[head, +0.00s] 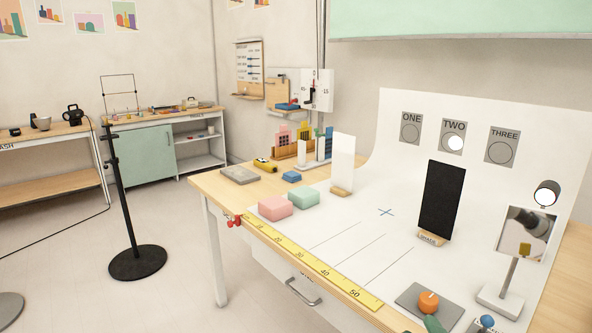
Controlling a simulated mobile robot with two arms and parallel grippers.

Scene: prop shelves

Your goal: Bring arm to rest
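Neither of my grippers shows in the head view, and no arm of mine can be made out for sure. The worktable (232,194) carries a white backdrop sheet (350,225) that curves up at the back. On it stand a black panel (442,200), a white panel (342,160), a pink block (275,207) and a green block (303,197). A square mirror on a stand (513,275) is at the right, with dark and yellowish shapes reflected in it.
A yellow ruler (310,262) runs along the table's front edge. An orange knob (428,302) sits on a grey plate near the front right. A black pole stand (126,200) is on the floor. Open floor lies left of the table.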

